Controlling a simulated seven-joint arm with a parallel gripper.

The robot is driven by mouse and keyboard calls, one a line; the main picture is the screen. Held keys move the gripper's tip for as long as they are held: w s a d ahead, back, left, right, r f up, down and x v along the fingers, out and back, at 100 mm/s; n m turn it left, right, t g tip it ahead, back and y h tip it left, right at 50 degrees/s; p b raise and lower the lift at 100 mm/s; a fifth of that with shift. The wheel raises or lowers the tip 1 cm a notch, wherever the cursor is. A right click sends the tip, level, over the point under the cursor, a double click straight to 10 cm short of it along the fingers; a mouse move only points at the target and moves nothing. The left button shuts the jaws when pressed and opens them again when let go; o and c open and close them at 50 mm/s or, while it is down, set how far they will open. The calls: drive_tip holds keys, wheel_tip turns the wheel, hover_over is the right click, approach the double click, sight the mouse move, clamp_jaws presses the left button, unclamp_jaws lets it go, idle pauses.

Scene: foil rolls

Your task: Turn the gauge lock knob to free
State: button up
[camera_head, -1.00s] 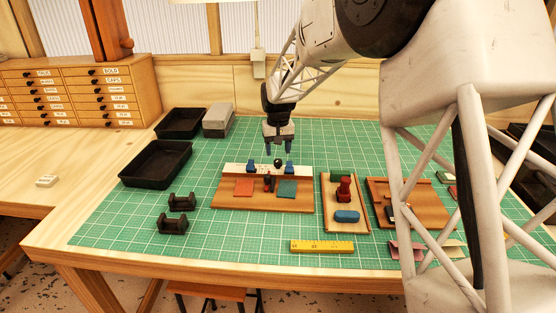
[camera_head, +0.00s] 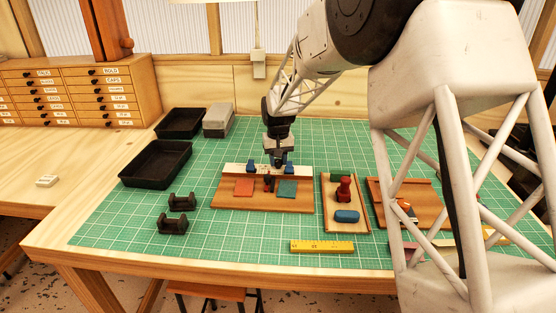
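A wooden board (camera_head: 262,203) on the green mat carries a white strip (camera_head: 231,169) along its back edge. In the earlier head view a small dark round knob shows on this strip between two blue blocks, the left one (camera_head: 250,167) and the right one (camera_head: 289,169). I cannot read its setting. My gripper (camera_head: 278,163) now points down at the knob's place and hides most or all of it. The fingers are small and dark here; I cannot tell whether they touch or grip the knob.
The board also holds an orange pad (camera_head: 244,188), a teal pad (camera_head: 288,189) and a dark upright piece (camera_head: 268,184). To the right stands a tray (camera_head: 326,212) with a red stamp-like piece (camera_head: 344,189). A yellow ruler (camera_head: 322,247) lies in front. Black trays (camera_head: 156,164) are left.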

drive_tip(key=shift+c, duration=1.3)
drive_tip(key=shift+n, duration=0.5)
drive_tip(key=n, duration=0.2)
drive_tip(key=shift+n, duration=0.4)
drive_tip(key=n, duration=0.3)
drive_tip(key=shift+n, duration=0.3)
drive_tip(key=n, duration=0.3)
drive_tip(key=shift+n, duration=2.3)
